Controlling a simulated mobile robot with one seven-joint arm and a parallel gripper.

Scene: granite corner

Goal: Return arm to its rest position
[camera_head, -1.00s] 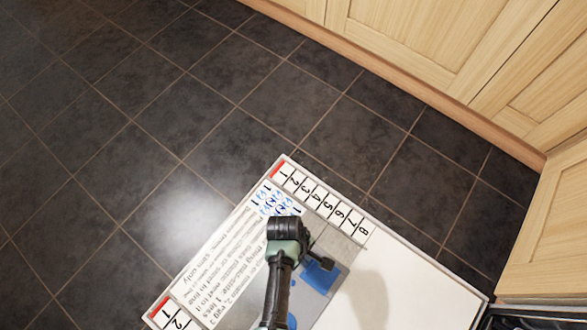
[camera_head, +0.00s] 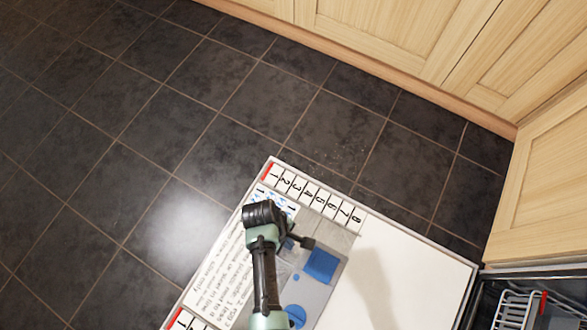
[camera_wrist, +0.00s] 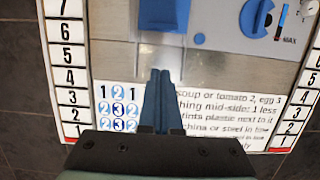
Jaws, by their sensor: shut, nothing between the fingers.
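My arm reaches up from the bottom edge of the head view, over a white, flat panel (camera_head: 415,270) that looks like an open dishwasher door. My gripper (camera_head: 308,243) shows there as a small dark tip pointing right, above the panel's grey middle strip. In the wrist view my gripper (camera_wrist: 164,72) is shut, its two fingers together with nothing between them. The fingers overlap the printed text and the shiny strip of the panel in that view. I cannot tell the exact height above the panel.
Number strips (camera_head: 312,197) edge the panel, with blue parts (camera_head: 320,264) in its middle. A white wire rack (camera_head: 515,308) sits inside the appliance at lower right. Wooden cabinets (camera_head: 400,35) line the upper right. Dark tiled floor (camera_head: 120,130) is clear at left.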

